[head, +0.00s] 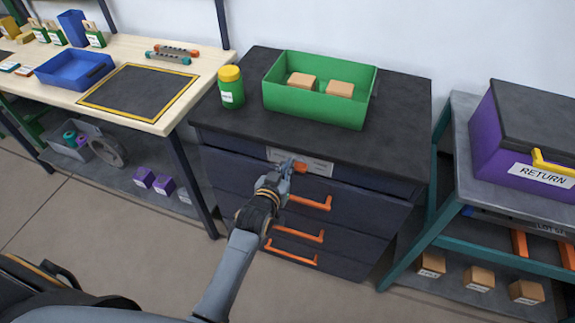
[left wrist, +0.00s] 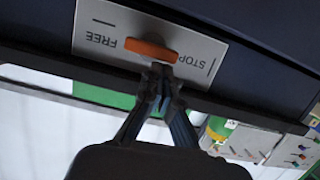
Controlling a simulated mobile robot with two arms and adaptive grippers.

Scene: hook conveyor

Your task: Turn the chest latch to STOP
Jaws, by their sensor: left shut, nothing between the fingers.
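The orange latch (head: 300,167) sits on a pale label plate (head: 321,169) on the top drawer front of the dark chest (head: 385,140). In the left wrist view the plate (left wrist: 205,50) appears upside down, with FREE on the left and STOP on the right. The latch (left wrist: 148,49) lies lengthwise between the two words, slightly slanted. My left gripper (head: 287,168) is at the plate beside the latch. In the left wrist view its closed fingertips (left wrist: 163,74) are at the latch's edge, with nothing between them; I cannot tell if they touch it. My right gripper is not in view.
A green bin (head: 318,107) with two brown boxes and a green jar (head: 231,88) stand on the chest. Orange drawer handles (head: 311,203) stick out below the latch. A wooden workbench (head: 205,68) is at left, a trolley with a purple RETURN box (head: 500,150) at right.

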